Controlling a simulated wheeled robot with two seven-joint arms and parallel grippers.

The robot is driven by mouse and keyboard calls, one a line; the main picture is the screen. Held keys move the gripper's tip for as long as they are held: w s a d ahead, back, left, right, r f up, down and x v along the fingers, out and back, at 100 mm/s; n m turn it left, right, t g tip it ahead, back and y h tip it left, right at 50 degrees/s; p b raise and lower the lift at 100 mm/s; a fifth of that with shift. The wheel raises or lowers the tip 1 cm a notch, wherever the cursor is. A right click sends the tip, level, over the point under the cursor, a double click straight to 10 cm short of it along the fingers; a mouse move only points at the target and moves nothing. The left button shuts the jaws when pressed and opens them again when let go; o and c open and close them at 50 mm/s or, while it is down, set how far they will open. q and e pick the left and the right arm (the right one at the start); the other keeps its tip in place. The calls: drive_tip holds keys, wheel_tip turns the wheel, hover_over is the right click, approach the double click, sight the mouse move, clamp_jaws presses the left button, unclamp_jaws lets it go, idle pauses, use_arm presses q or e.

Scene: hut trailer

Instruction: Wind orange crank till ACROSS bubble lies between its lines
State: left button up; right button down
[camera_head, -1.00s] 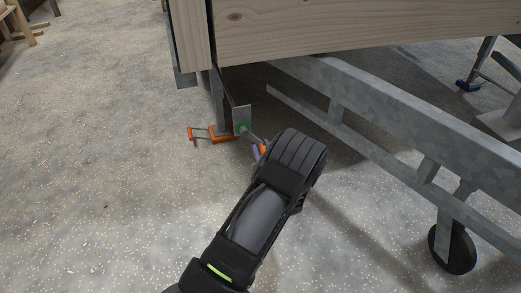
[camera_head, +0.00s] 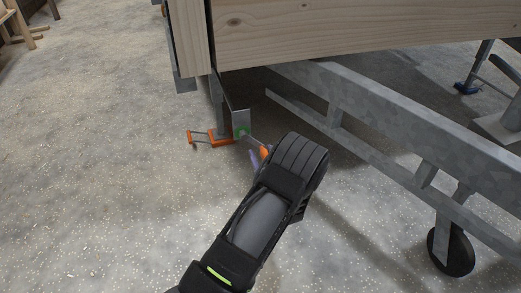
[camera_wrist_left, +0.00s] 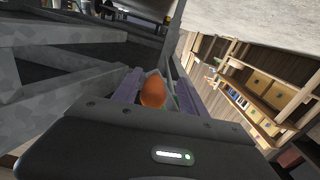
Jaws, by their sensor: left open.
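The crank's orange knob (camera_head: 265,151) sits at the end of a thin grey rod, by the trailer's corner leg. My left gripper (camera_head: 259,161) is at this knob, with one purple-grey finger partly showing and the rest hidden by the wrist. In the left wrist view, the orange knob (camera_wrist_left: 153,93) lies between the two open fingers (camera_wrist_left: 154,88); I cannot tell whether they touch it. A small green patch (camera_head: 241,131) shows on the grey plate by the rod. No ACROSS bubble or its lines can be made out. My right gripper is not in view.
Another orange bracket with a handle (camera_head: 212,137) sticks out left of the leg (camera_head: 217,103). The wooden hut wall (camera_head: 340,35) and galvanised frame rail (camera_head: 390,120) stand above and right. A black wheel (camera_head: 452,250) is at lower right. The speckled floor at left is clear.

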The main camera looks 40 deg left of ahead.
use_arm(q)
drive_tip(key=p+v, duration=0.1)
drive_tip(key=v, duration=0.5)
drive_tip(key=shift+r+p, duration=0.1)
drive_tip(key=shift+p, duration=0.2)
